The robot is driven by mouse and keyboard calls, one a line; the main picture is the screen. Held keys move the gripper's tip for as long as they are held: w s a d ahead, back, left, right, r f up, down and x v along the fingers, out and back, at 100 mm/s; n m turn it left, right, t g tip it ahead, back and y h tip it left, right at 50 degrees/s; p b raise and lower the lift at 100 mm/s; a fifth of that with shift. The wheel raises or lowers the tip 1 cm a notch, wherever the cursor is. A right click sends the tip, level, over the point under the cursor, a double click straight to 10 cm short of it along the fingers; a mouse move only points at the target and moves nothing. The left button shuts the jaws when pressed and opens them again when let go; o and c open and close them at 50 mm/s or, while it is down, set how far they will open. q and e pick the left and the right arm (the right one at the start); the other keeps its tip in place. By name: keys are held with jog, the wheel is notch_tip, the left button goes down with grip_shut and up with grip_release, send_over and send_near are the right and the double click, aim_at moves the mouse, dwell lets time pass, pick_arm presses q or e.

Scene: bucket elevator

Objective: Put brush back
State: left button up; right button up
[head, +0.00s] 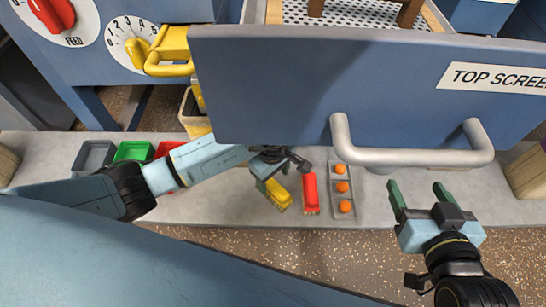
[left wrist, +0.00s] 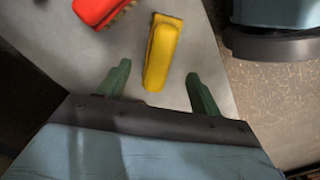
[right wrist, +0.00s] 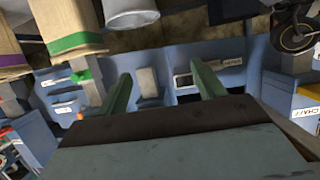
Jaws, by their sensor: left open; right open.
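A yellow brush (head: 278,195) lies on the grey bench, and my left gripper (head: 275,170) is just above its far end. In the left wrist view the yellow brush (left wrist: 162,52) lies between and beyond the two open green fingers of the left gripper (left wrist: 160,88); nothing is held. A red brush (head: 311,193) with bristles lies to its right; it also shows in the left wrist view (left wrist: 100,10). My right gripper (head: 420,195) is open and empty, over the bench's front edge at the right. The right wrist view shows its open fingers (right wrist: 163,95).
A grey tray (head: 342,190) with orange balls lies right of the red brush. Grey, green (head: 133,151) and red bins stand at left. The large blue TOP SCREEN drawer (head: 300,90) with its grey handle (head: 410,157) overhangs the bench (head: 240,212).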

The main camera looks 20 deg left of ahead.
aim_at(273, 184)
pick_arm(q)
notch_tip(273, 184, up, 7)
jog(key=p, duration=0.2)
pick_arm(e)
jog(key=s+d+f+g+h, duration=0.2)
jog(key=s+d+f+g, duration=0.2)
jog(key=s+f+g, duration=0.3)
jog(key=shift+s+f+h, duration=0.3)
jog(key=shift+s+f, duration=0.1)
jog(key=shift+s, duration=0.1)
